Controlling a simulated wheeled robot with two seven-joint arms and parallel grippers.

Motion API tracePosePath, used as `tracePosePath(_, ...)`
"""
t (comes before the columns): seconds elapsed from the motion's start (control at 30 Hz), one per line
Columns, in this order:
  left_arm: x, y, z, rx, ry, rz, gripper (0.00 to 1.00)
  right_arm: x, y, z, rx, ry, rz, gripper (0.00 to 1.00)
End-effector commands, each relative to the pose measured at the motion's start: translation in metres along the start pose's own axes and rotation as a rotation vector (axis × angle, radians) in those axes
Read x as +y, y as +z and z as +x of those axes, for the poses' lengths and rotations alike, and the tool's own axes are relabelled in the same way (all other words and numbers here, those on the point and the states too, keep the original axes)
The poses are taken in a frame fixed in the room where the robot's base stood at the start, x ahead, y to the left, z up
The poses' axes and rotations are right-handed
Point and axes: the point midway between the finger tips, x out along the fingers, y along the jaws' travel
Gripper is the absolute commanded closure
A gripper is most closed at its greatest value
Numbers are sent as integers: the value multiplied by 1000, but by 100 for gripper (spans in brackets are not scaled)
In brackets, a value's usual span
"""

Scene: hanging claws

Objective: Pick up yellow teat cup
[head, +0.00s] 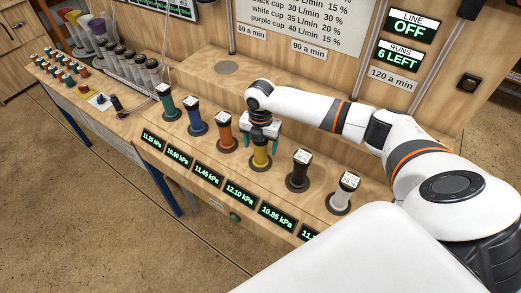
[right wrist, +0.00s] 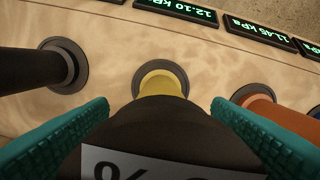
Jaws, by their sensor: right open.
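The yellow teat cup (head: 261,154) stands upright in a dark ring on the wooden bench, behind the 12.10 kPa display, between the orange cup and the black cup. My right gripper (head: 260,139) is over it, pointing down, with its teal fingers on either side of the cup's upper part. In the right wrist view the yellow lower part (right wrist: 161,84) shows beyond the cup's dark top, and the open fingers (right wrist: 150,130) flank that top with gaps. My left gripper is not in view.
The orange cup (head: 225,132) stands left of the yellow one and the black cup (head: 298,171) right. Blue, green and white cups stand in the same row. Pressure displays (head: 240,191) line the front. A raised wooden step (head: 310,97) runs behind.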

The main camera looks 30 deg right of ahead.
Motion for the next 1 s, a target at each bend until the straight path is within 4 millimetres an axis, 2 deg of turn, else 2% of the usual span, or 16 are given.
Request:
tracePosePath(0.03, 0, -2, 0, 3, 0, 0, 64, 0, 0, 0, 0, 0, 0, 27)
tracePosePath(0.07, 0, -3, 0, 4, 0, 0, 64, 0, 0, 0, 0, 0, 0, 32)
tracePosePath(0.4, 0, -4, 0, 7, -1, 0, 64, 0, 0, -1, 0, -1, 0, 87)
tracePosePath(0.47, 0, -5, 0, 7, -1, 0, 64, 0, 0, -1, 0, -2, 0, 95)
tracePosePath(0.77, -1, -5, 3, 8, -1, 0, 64, -1, 0, -8, 0, -4, 0, 96)
tracePosePath(0.87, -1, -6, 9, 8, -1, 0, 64, -1, -1, -22, 2, -6, 0, 96)
tracePosePath(1.0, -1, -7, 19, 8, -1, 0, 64, -2, -1, -51, 3, -7, -1, 96)
